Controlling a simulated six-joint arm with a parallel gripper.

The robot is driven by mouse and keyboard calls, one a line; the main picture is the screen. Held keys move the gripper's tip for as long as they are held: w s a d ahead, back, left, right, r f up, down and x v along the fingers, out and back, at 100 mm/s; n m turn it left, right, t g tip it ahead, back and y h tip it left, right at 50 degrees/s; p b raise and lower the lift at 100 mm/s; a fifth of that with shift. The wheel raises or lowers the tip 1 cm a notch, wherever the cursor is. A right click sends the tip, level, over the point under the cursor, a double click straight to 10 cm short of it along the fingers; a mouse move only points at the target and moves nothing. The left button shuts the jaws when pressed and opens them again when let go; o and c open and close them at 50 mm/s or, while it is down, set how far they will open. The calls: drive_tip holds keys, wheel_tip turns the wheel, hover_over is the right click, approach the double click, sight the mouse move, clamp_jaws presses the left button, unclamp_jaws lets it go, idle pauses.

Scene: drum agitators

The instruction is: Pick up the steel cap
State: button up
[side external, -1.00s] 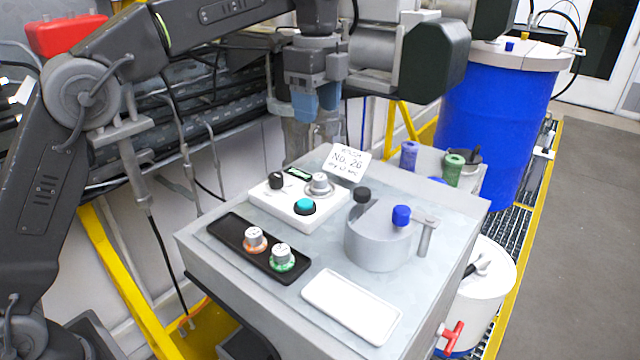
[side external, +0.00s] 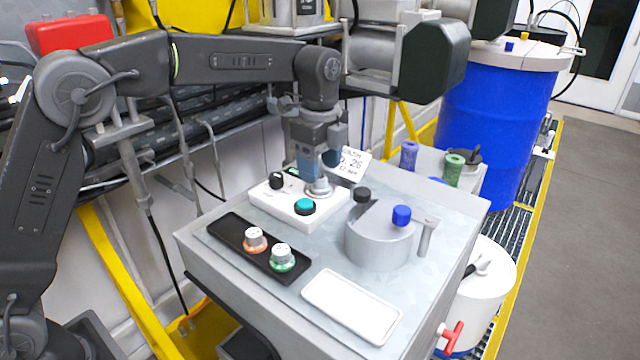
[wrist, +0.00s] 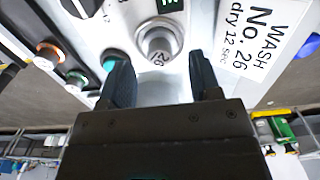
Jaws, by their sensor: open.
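The steel cap (side external: 319,191) is a round silver piece on the right part of the white control box (side external: 283,211). In the wrist view the steel cap (wrist: 158,42) shows just beyond the fingertips, with a "26" mark beside its near edge. My gripper (side external: 318,173) is right above the cap in the side view and hides its upper part. In the wrist view my gripper (wrist: 161,72) is open, with nothing between its two dark fingers. Whether a finger touches the cap, I cannot tell.
Two silver knobs, with an orange ring (side external: 254,240) and a green ring (side external: 281,257), sit in a black tray (side external: 228,231). A teal button (side external: 305,206), a "No. 26" sign (side external: 355,165), a grey lidded pot (side external: 378,240) and a white tray (side external: 350,307) are close by.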

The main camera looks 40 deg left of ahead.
drive_tip(key=shift+f, duration=1.35)
drive_tip(key=shift+c, duration=0.3)
clamp_jaws()
drive_tip(key=shift+r, duration=0.1)
